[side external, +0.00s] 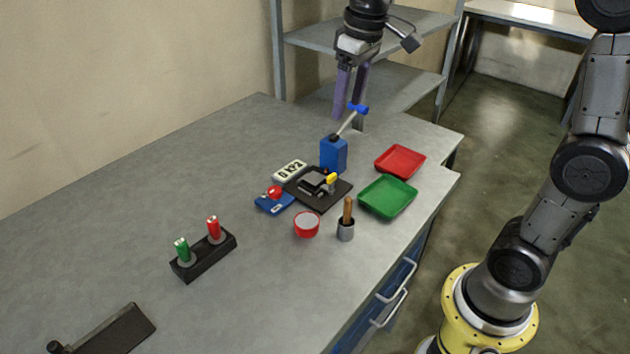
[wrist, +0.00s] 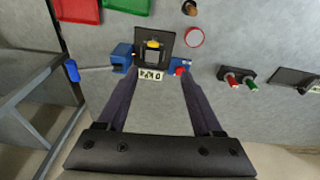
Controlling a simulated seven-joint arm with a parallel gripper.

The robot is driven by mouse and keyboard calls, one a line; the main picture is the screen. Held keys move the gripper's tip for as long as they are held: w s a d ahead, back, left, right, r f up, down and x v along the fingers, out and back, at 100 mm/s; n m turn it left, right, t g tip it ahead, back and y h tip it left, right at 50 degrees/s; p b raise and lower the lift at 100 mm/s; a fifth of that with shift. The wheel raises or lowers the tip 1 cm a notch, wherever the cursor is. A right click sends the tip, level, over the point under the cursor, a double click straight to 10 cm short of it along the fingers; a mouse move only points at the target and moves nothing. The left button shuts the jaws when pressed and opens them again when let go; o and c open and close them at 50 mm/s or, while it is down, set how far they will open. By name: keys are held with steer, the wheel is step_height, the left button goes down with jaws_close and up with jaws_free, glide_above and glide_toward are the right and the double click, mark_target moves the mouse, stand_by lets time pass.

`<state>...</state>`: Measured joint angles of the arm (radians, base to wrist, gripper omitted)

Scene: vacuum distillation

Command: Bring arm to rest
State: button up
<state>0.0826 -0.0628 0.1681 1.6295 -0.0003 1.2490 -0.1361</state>
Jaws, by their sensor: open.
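My gripper (side external: 347,97) hangs at the top centre of the side view, with its long dark fingers pointing down. It is open and empty, and the fingers also show spread apart in the wrist view (wrist: 162,82). In the side view it is above the far part of the table, close to a blue box (side external: 334,154) with a blue-handled lever (side external: 357,108). The lever lies just in front of or beside the fingertips; I cannot tell whether they touch.
A black stand (side external: 318,190), a display (side external: 290,171), a blue red-button switch (side external: 274,200), red tray (side external: 400,161), green tray (side external: 388,197), red-rimmed bowl (side external: 306,224) and grey cup (side external: 346,230) cluster mid-table. A black rack (side external: 203,257) sits left. Metal shelves (side external: 400,35) stand behind.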

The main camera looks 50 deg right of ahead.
steer(key=s+a+r+t, duration=0.1)
steer(key=s+a+t, duration=0.2)
steer(key=s, duration=1)
steer(key=s+f, duration=0.6)
steer(key=shift+s+f+m+t, duration=0.3)
steer(key=shift+s+f+t, duration=0.05)
steer(key=shift+t, duration=0.05)
steer(key=shift+o, duration=0.4)
